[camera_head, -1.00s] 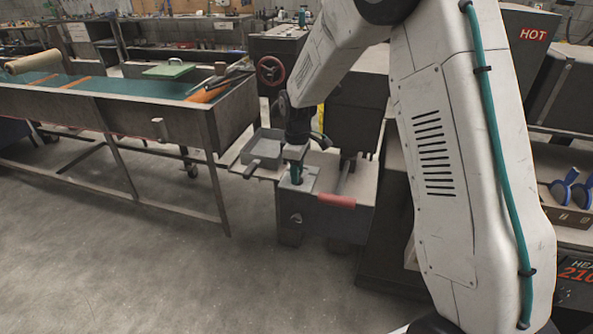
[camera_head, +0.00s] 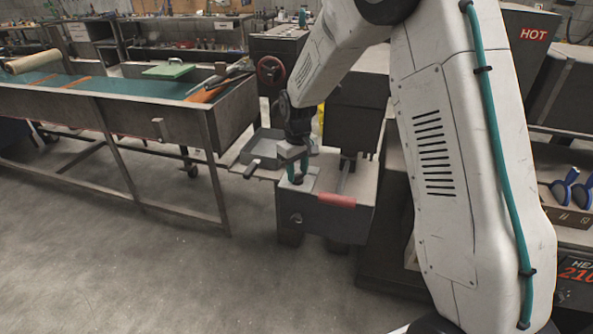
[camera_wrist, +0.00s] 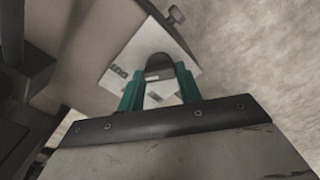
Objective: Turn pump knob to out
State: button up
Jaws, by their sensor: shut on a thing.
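The pump (camera_head: 335,222) is a grey box on the floor side of the bench, with a red-gripped lever (camera_head: 337,200) on top. My gripper (camera_head: 297,180) points down at a pale plate on the pump's top left. In the wrist view its two teal fingers (camera_wrist: 157,92) stand on either side of the dark, round-ended pump knob (camera_wrist: 154,66) and are shut on it. The knob sits on a pale label plate (camera_wrist: 180,59). Small dark lettering shows on the plate left of the fingers, turned and hard to read. The knob is mostly hidden in the head view.
A shallow grey tray (camera_head: 262,150) stands just behind the pump. A long bench with a green belt (camera_head: 120,84) is at the left, with a red handwheel (camera_head: 270,69) behind. A machine marked HOT (camera_head: 533,34) is at the right. The floor in front is clear.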

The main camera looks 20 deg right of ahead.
aim_at(297, 173)
jog(key=shift+w+r+m, duration=0.1)
jog(key=shift+m, duration=1.5)
jog(key=o, duration=1)
notch_tip(297, 173, up, 8)
jog(key=shift+f, duration=0.1)
